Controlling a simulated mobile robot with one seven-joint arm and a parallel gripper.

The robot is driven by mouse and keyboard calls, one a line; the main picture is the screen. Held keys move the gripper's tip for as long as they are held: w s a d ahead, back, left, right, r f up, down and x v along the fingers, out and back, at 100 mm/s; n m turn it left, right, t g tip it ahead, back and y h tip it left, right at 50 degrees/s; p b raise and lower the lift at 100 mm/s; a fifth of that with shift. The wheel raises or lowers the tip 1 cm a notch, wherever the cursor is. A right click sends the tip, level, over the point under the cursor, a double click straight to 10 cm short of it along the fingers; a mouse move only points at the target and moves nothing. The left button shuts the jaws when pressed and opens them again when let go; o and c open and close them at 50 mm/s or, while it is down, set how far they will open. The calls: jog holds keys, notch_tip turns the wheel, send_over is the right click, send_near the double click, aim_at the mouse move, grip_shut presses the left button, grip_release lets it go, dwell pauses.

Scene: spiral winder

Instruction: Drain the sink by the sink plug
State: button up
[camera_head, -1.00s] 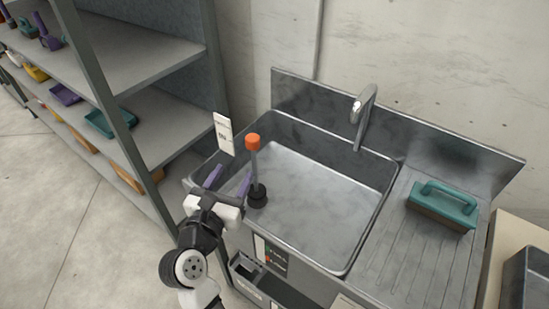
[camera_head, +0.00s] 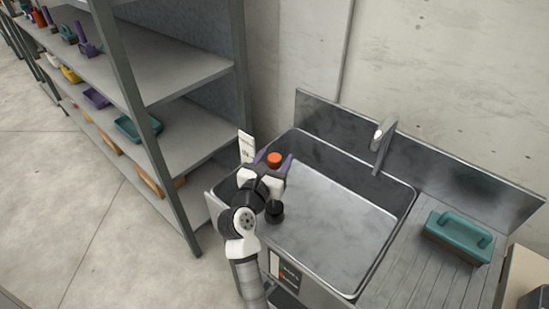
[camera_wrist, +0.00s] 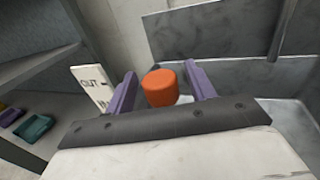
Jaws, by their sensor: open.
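The sink plug is a tall handle with an orange knob (camera_head: 274,159) on top and a black base (camera_head: 274,211), standing in the left part of the metal sink (camera_head: 340,215). My gripper (camera_head: 272,161) is open at knob height. Its two purple fingers stand on either side of the knob. In the wrist view the orange knob (camera_wrist: 160,88) shows between the open fingers, with gaps on both sides. The rod below the knob is hidden behind my gripper.
A faucet (camera_head: 383,139) rises at the back of the sink. A teal-handled brush (camera_head: 458,236) lies on the ridged drainboard at right. A white sign (camera_head: 246,147) stands at the sink's left corner. Metal shelves (camera_head: 190,130) with coloured items stand close on the left.

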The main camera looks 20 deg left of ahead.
grip_shut()
jog(key=shift+f+b, duration=1.1)
jog(key=shift+f, duration=1.1)
jog(key=shift+c, duration=0.5)
grip_release()
jog(key=shift+f, duration=0.1)
jog(key=shift+o, duration=0.5)
jog(key=shift+s, duration=0.1)
jog(key=s+b, duration=0.1)
jog(key=s, duration=0.3)
jog(key=s+b, duration=0.1)
jog(key=s, duration=0.4)
jog(key=s+b, duration=0.1)
jog(key=s, duration=0.3)
jog(key=shift+s+a+b, duration=0.25)
jog(key=shift+s+b, duration=0.1)
jog(key=shift+s, duration=0.05)
